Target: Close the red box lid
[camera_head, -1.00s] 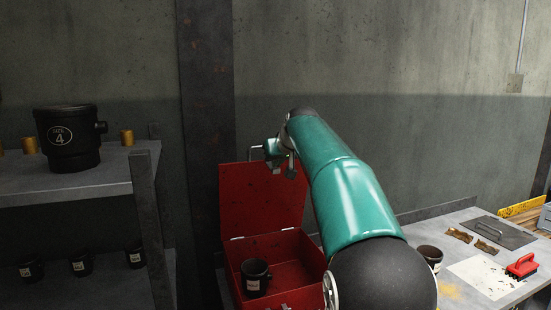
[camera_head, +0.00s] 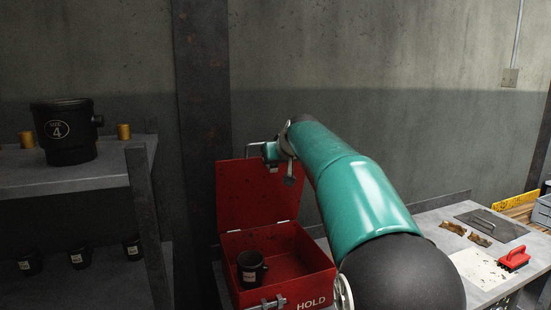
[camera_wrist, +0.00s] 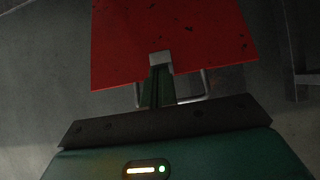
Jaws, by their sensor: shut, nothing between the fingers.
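The red box (camera_head: 308,267) stands on the bench with its lid (camera_head: 245,190) raised roughly upright on the hinges at its back. The box front reads HOLD and carries a metal latch (camera_head: 268,303). A thin metal handle (camera_head: 251,147) shows at the lid's top edge. My gripper (camera_head: 272,158) is at that top edge, right of the handle. In the wrist view the shut, empty fingertips (camera_wrist: 161,60) overlap the red lid panel (camera_wrist: 190,30), and the handle (camera_wrist: 205,85) shows beside the fingers. I cannot tell whether they touch the lid.
A dark labelled mug (camera_head: 250,268) stands inside the box at the left. A shelf (camera_head: 100,171) at left holds a large black pot (camera_head: 66,131) and brass pieces. The right bench has a red-handled brush (camera_head: 514,258) and a metal plate (camera_head: 491,228). A wall stands behind.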

